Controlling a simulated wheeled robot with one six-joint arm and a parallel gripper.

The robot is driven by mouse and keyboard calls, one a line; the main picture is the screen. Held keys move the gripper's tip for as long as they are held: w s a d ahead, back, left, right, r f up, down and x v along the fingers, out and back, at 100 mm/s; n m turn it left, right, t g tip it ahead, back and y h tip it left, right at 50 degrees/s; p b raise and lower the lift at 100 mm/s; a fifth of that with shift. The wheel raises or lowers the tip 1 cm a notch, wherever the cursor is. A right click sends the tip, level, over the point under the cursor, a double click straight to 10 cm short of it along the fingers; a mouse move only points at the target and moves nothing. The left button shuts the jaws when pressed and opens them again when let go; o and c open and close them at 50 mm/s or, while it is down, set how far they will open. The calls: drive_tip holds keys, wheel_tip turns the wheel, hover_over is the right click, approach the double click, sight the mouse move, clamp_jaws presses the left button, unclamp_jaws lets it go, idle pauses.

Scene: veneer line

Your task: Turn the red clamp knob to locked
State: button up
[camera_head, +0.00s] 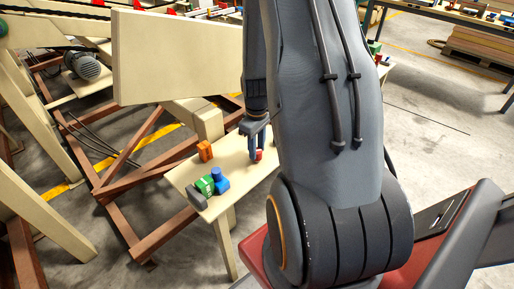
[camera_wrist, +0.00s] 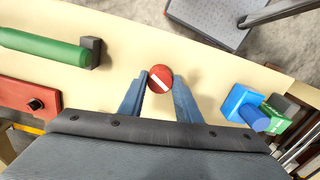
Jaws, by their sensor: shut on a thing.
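The red clamp knob (camera_wrist: 160,79) is round with a white stripe across its top, seen in the middle of the wrist view. The stripe runs slantwise. My gripper (camera_wrist: 160,84) has one finger on each side of the knob and is shut on it. In the head view, my gripper (camera_head: 256,150) points down at the small table, and part of the red knob (camera_head: 259,155) shows between its fingertips. The knob's base and any lock markings are hidden or too small to tell.
The cream table (camera_head: 237,176) also holds an orange block (camera_head: 205,150), a blue part (camera_head: 220,178) and a green part (camera_head: 205,185). A green cylinder (camera_wrist: 40,47) and a red plate (camera_wrist: 28,103) lie left in the wrist view. A large cream panel (camera_head: 175,58) stands behind.

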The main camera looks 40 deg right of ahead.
drive_tip(key=m, duration=1.1)
drive_tip(key=shift+m, duration=0.3)
idle(0.4)
drive_tip(key=o, duration=1.1)
drive_tip(key=shift+c, duration=0.2)
drive_tip(key=shift+r, duration=0.1)
drive_tip(key=shift+r+b, duration=1)
drive_tip(key=shift+r, duration=2.85)
